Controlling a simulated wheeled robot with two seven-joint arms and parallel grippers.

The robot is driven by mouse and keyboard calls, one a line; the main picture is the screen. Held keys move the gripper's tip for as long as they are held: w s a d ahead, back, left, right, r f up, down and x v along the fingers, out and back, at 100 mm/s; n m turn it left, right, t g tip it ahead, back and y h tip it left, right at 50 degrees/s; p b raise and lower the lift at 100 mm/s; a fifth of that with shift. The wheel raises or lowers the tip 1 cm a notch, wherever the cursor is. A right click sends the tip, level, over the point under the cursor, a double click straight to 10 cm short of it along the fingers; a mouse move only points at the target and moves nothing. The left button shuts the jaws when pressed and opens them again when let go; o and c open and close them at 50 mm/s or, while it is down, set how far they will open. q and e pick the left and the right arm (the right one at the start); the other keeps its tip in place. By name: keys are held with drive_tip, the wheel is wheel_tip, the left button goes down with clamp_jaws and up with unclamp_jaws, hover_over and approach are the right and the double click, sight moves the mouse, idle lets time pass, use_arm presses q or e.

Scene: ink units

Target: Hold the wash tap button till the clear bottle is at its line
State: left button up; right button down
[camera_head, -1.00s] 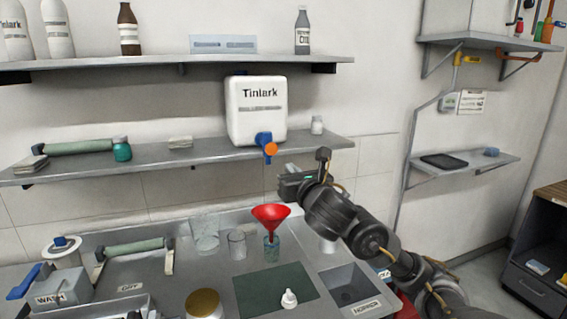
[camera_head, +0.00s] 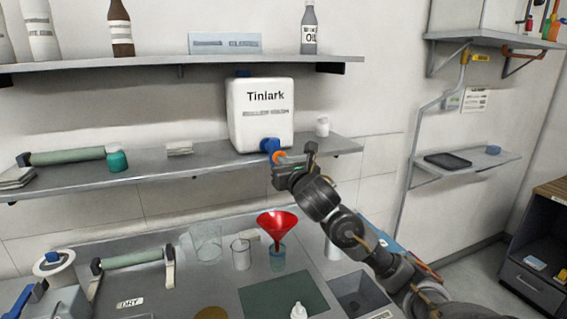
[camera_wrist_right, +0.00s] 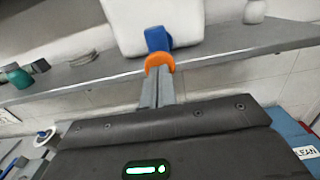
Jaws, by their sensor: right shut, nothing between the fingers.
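The white Tinlark container (camera_head: 262,118) stands on the middle shelf. Its blue tap (camera_head: 269,145) has an orange button (camera_head: 279,157) at the front. The button also shows in the right wrist view (camera_wrist_right: 159,63). My right gripper (camera_head: 281,165) is shut and empty, its fingertips at or just in front of the button; I cannot tell whether they press it. A clear bottle (camera_head: 277,258) stands on the bench below the tap with a red funnel (camera_head: 277,225) in its mouth. Its line is too small to make out. My left gripper is not in view.
A clear beaker (camera_head: 241,254) and a larger clear vessel (camera_head: 207,242) stand left of the bottle. A dark green mat (camera_head: 281,294) and a small white dropper bottle (camera_head: 298,311) lie in front. The middle shelf (camera_head: 200,166) runs above the bench.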

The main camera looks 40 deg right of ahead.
drive_tip(key=shift+s, duration=0.1)
drive_tip(key=shift+w+d+r+b, duration=0.4)
drive_tip(key=shift+w, duration=0.3)
drive_tip(key=shift+d+r, duration=0.1)
drive_tip(key=shift+r, duration=0.15)
idle(0.8)
drive_tip(key=shift+f, duration=0.1)
idle(6.0)
